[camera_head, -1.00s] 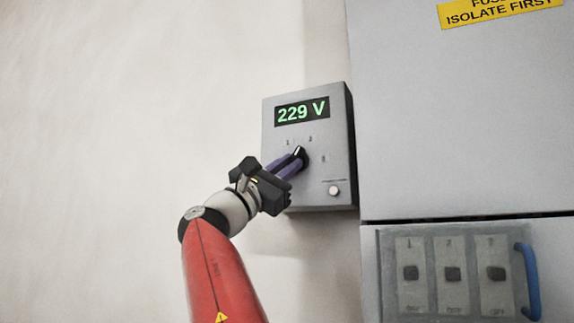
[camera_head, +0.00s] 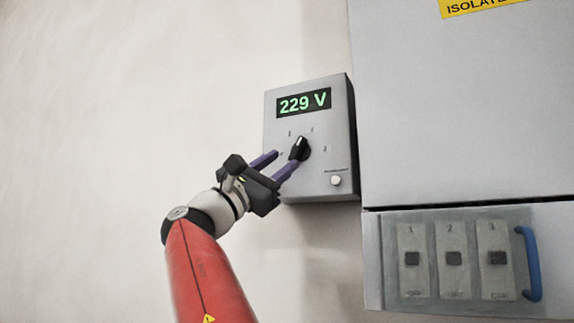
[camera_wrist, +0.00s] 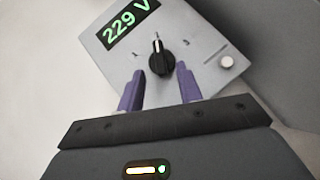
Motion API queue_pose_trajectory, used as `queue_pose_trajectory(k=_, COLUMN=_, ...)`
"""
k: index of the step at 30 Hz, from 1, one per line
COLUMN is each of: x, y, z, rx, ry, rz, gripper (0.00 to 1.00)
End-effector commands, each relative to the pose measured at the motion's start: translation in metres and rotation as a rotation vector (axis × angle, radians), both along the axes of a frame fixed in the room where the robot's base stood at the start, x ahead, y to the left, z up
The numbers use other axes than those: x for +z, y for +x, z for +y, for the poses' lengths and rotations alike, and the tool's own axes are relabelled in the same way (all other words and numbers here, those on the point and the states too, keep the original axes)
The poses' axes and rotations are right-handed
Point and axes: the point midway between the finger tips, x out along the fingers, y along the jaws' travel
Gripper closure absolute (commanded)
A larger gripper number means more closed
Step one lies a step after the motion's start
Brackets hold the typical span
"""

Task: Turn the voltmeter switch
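The voltmeter (camera_head: 283,175) is a grey box on the wall, with a green "229 V" display (camera_head: 304,102). It also shows in the wrist view (camera_wrist: 201,32). Its black rotary switch (camera_head: 300,148) has a pale pointer line and sits below the display among small position marks. In the wrist view the switch (camera_wrist: 161,62) shows whole, its pointer towards the top of the picture. My gripper (camera_head: 277,161) is open, its two purple fingers spread apart. In the wrist view the fingertips (camera_wrist: 158,72) lie to either side below the knob, apart from it.
A white round button (camera_head: 336,181) is at the voltmeter's lower right. A large grey cabinet (camera_head: 440,110) with a yellow sign stands to the right. Below is a panel of fuse carriers (camera_head: 453,258) with a blue handle (camera_head: 531,263). The wall at left is clear.

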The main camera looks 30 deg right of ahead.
Motion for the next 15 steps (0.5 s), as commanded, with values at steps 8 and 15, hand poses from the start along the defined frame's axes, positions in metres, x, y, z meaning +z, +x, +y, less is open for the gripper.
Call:
queue_pose_trajectory(k=8, x=-0.025, y=-0.006, z=0.03, rx=0.001, ry=-0.001, rz=0.0, gripper=0.65)
queue_pose_trajectory(k=15, x=-0.026, y=-0.007, z=0.034, rx=-0.001, ry=0.0, rz=-0.001, gripper=0.65)
